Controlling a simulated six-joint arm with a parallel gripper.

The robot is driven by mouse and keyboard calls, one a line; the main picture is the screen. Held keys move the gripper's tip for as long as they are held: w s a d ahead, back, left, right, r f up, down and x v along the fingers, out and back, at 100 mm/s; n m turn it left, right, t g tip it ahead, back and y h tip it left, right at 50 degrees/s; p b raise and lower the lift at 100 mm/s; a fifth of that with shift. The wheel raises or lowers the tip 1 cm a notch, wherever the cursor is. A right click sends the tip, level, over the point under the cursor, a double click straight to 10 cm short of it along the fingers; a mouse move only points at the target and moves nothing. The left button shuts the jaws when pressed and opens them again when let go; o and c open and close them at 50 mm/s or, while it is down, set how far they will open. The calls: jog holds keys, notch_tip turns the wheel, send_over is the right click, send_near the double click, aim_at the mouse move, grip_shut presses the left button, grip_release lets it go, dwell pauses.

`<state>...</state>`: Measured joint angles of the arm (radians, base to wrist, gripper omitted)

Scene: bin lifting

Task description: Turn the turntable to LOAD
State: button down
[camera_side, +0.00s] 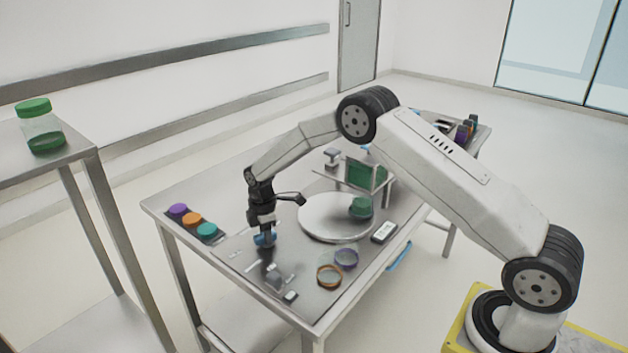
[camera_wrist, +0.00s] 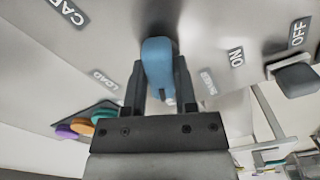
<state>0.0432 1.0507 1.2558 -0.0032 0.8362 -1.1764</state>
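The turntable, a white round disc (camera_side: 322,222), lies on the bench to the right of my gripper, with a green-topped item (camera_side: 361,208) on its far right part. My gripper (camera_side: 264,232) points down at the near left of the disc. A blue handle (camera_wrist: 158,62) shows between the fingers of my gripper (camera_wrist: 160,88) in the wrist view. The fingers flank it closely on both sides; whether they press on it is unclear. The LOAD label (camera_wrist: 103,79) is left of the handle, and a blurred label (camera_wrist: 208,82) is to its right.
A partly cut-off label starting "CA" (camera_wrist: 68,11) is at upper left in the wrist view. A dark lever (camera_wrist: 295,78) sits near ON and OFF labels. Purple, orange and teal lids (camera_side: 192,219) lie at the bench's left. Two rings (camera_side: 329,276) lie at the front.

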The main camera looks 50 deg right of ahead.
jog(key=shift+m, duration=0.4)
jog(key=m, duration=1.2)
dwell(0.3)
dwell(0.4)
jog(key=shift+c, duration=2)
grip_release()
jog(key=shift+r, duration=0.1)
